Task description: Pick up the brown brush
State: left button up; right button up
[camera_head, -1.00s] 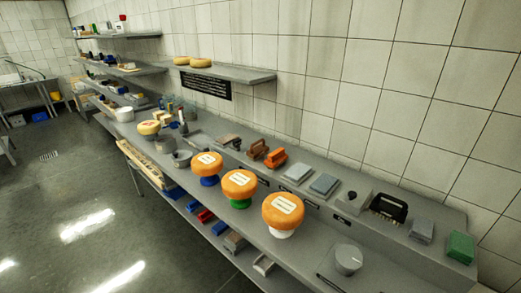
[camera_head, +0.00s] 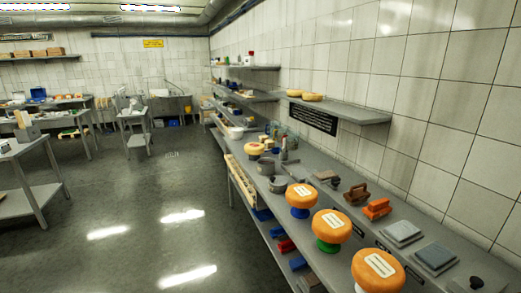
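The brown brush (camera_head: 357,193) lies on the raised back ledge of the long grey counter, right of centre in the head view. An orange brush (camera_head: 376,208) lies just in front of it and to its right, close beside it. Neither of my grippers shows in the head view.
Three orange cheese wheels (camera_head: 331,226) on coloured stands line the counter's front. Grey flat blocks (camera_head: 403,233) lie right of the brushes. A wall shelf (camera_head: 350,111) with two cheeses hangs above. The floor (camera_head: 150,205) left of the counter is clear; steel tables (camera_head: 30,150) stand farther left.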

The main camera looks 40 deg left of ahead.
aim_at(360, 195)
jog(key=z, duration=0.85)
jog(key=j+z, duration=0.35)
jog(key=k+j+z, duration=0.15)
jog(key=j+z, duration=0.15)
jog(key=j, duration=0.15)
jog(key=k+j+z, duration=0.15)
jog(key=j+z, duration=0.2)
jog(key=k+j+z, duration=0.15)
jog(key=j+z, duration=0.15)
jog(key=k+j+z, duration=0.2)
jog(key=j+z, duration=0.15)
